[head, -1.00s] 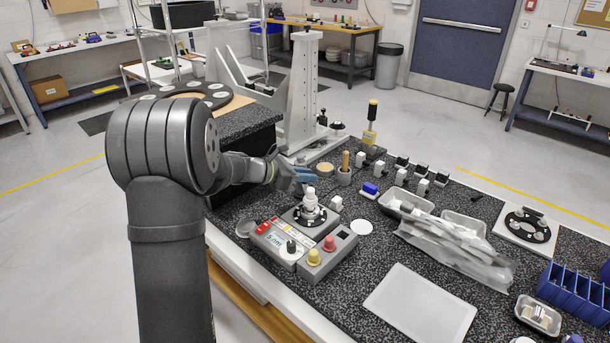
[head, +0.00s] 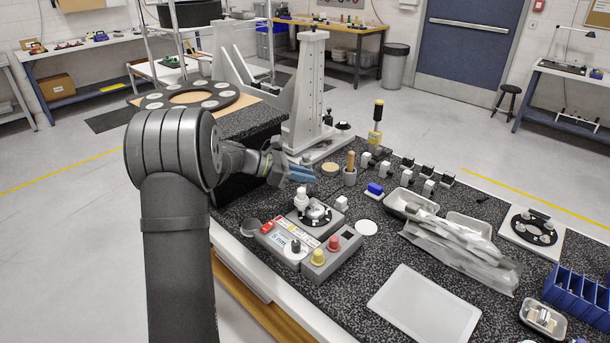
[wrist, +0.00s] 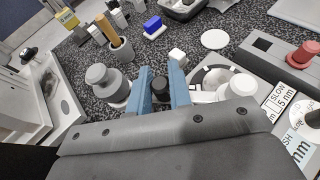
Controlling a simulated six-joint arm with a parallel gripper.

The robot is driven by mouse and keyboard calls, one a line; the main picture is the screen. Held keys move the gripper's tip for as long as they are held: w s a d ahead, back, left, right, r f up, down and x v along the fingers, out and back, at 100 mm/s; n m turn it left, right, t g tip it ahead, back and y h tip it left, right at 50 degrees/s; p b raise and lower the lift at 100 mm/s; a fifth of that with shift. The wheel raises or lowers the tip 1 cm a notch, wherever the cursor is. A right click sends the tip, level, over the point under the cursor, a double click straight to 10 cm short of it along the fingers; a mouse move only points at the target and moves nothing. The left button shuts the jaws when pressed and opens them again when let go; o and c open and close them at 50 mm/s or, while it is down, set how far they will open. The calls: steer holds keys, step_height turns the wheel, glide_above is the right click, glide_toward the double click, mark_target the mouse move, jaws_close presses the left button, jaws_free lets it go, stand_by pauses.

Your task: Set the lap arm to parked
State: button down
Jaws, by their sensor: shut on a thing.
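My gripper (head: 303,174) shows its blue fingers above the back left of the polishing unit in the head view. In the wrist view its fingers (wrist: 160,78) close around a dark knob (wrist: 160,90), which I take for the lap arm's handle. A pale stepped post (head: 302,199), apparently part of the lap arm, stands at the left back edge of the round plate (head: 322,216). A grey stepped cylinder (wrist: 106,86) stands left of the fingers in the wrist view. The arm's link and its parked mark are not clear, partly hidden by my gripper.
The control box has a yellow button (head: 319,257) and a red button (head: 334,243). A wooden-handled tool stands in a grey cup (head: 349,177) behind. A blue block (head: 375,189), small white blocks and metal trays (head: 409,202) lie to the right. A white disc (head: 366,228) lies beside the unit.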

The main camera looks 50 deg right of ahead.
steer(key=c, duration=1.3)
jaws_free()
steer(key=shift+c, duration=0.2)
steer(key=r, duration=0.4)
steer(key=shift+s+r, duration=0.25)
steer(key=shift+r, duration=0.1)
steer(key=s+r, duration=0.6)
steer(key=s, duration=0.5)
steer(key=shift+d+r, duration=0.15)
steer(key=shift+d, duration=0.15)
steer(key=shift+s, duration=0.1)
